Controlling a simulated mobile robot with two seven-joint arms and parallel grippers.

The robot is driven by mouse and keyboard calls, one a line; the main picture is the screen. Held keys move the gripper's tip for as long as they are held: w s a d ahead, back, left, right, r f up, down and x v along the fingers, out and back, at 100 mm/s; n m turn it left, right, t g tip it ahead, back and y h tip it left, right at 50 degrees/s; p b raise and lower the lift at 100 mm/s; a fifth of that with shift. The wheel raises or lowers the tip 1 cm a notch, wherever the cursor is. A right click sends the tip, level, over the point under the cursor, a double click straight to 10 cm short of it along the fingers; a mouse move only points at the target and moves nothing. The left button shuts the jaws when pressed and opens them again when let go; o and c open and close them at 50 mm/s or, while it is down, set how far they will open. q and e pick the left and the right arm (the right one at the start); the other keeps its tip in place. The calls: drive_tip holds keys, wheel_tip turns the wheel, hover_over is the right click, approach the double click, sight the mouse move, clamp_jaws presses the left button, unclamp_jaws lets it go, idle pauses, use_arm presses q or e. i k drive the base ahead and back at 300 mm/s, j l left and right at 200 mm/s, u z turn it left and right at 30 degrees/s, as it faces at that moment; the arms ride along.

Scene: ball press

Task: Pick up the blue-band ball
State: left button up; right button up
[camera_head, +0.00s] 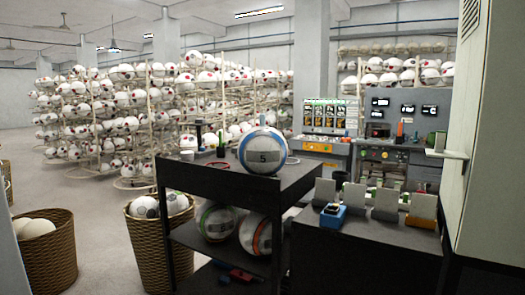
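The blue-band ball (262,151) sits on the top shelf of a dark cart (222,178), near its right end. It is white with a blue band around its edge and a dark patch marked 5. Nothing touches it from above. Neither of my grippers shows in the head view.
The cart's lower shelf holds a green-band ball (216,221) and an orange-band ball (256,235). Small items stand at the top's back left. Wicker baskets of balls (155,245) stand left. A dark table (365,243) with grey stands is at right, beside a white cabinet (495,150).

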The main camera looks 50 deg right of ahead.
sight(262, 150)
drive_tip(key=i+z, duration=0.35)
drive_tip(key=i+j+z, duration=0.1)
drive_tip(key=i+z, duration=0.25)
drive_tip(key=i+j+z, duration=0.15)
drive_tip(key=i+z, duration=0.15)
